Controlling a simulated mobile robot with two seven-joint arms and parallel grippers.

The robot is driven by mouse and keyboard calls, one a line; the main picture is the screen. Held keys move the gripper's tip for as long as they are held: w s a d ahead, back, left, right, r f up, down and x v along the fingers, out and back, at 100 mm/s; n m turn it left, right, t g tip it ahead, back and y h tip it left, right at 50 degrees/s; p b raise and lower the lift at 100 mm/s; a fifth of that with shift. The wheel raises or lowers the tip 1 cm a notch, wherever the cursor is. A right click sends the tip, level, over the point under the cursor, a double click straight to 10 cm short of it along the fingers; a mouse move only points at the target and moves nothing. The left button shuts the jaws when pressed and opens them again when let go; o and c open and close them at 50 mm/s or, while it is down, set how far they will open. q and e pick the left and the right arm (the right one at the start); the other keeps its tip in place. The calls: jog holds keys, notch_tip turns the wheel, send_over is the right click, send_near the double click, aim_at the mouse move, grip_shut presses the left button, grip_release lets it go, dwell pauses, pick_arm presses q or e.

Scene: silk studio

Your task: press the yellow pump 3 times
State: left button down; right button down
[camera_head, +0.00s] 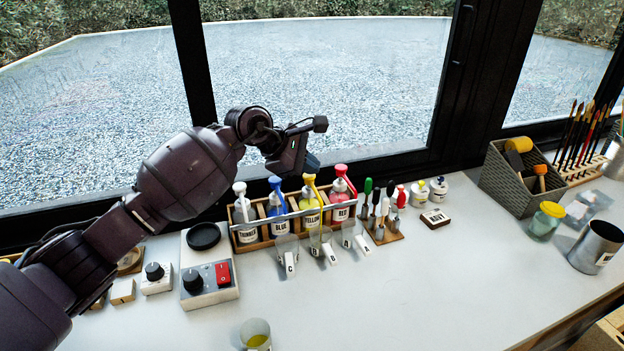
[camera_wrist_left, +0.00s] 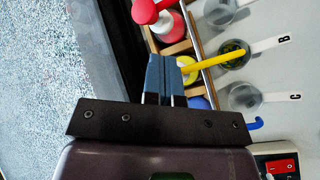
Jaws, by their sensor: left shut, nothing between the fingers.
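The yellow pump (camera_head: 311,190) tops the bottle labelled YELLOW in a wooden rack (camera_head: 246,247), between the blue pump (camera_head: 276,188) and the red pump (camera_head: 342,176). Its spout points toward the front, over cup B (camera_head: 326,248). My left gripper (camera_head: 312,163) is shut and empty, just above the yellow pump head. In the left wrist view its blue-grey fingertips (camera_wrist_left: 166,66) lie beside the yellow pump (camera_wrist_left: 203,63) and partly hide its head. I cannot tell whether they touch. Cup B (camera_wrist_left: 233,52) seems to hold a little yellowish-dark liquid. My right gripper is out of view.
A white pump (camera_head: 240,200) labelled THINNER stands at the rack's left end. A control box with a red switch (camera_head: 222,272) stands left of the cups. The white table is clear at the front right.

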aim_at(309, 177)
pick_arm(q)
jog(key=shift+f, duration=0.3)
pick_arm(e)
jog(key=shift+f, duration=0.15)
pick_arm(q)
jog(key=shift+r, duration=0.1)
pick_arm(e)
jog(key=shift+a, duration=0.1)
pick_arm(q)
jog(key=shift+r, duration=0.4)
jog(key=shift+r+p, duration=0.3)
jog(key=shift+r, duration=0.5)
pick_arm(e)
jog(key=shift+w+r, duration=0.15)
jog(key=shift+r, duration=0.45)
pick_arm(q)
jog(key=shift+r, duration=0.15)
